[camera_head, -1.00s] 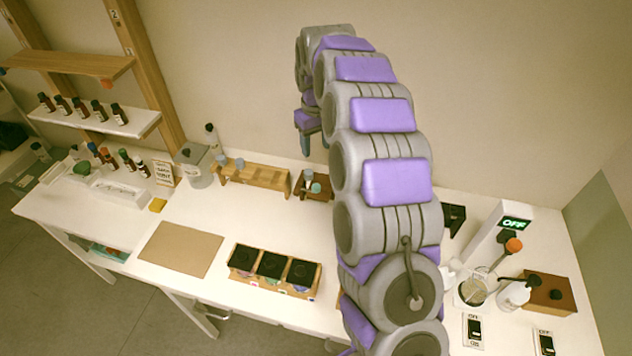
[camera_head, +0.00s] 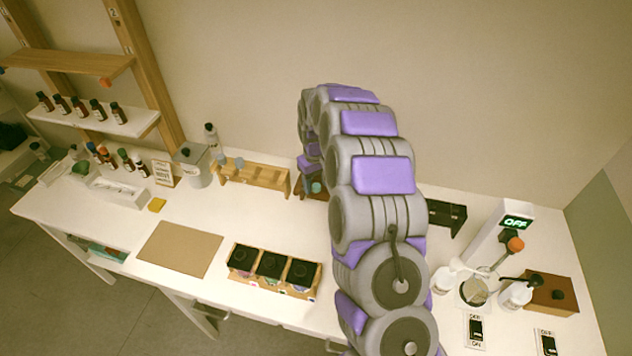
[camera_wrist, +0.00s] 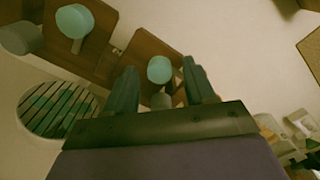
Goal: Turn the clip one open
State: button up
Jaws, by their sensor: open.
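A small brown wooden stand with teal round knobs stands behind my arm in the head view, partly hidden. In the wrist view the brown stand (camera_wrist: 152,48) fills the upper middle. One teal knob (camera_wrist: 159,69) shows between the two dark fingers of my open gripper (camera_wrist: 160,63); I cannot tell whether they touch it. Another teal knob (camera_wrist: 75,20) is at the upper left. In the head view a teal knob (camera_head: 316,187) shows just below the gripper. No part is clearly marked as clip one.
A round slatted grate (camera_wrist: 57,107) lies left of the stand in the wrist view. A light wooden rack (camera_head: 255,175) is left of it in the head view. A black-topped tray row (camera_head: 272,268) is nearer. A machine showing OFF (camera_head: 515,222) is at right. The tan mat (camera_head: 180,248) is bare.

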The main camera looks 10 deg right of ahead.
jog(key=shift+c, duration=0.2)
grip_shut()
dwell(0.3)
jog(key=shift+m, duration=0.3)
jog(key=m, duration=0.3)
jog(key=shift+m+p, duration=0.4)
jog(key=m, duration=0.4)
jog(key=shift+m+p, duration=0.3)
jog(key=m, duration=0.4)
jog(key=shift+m+p, duration=0.45)
jog(key=shift+m, duration=2.05)
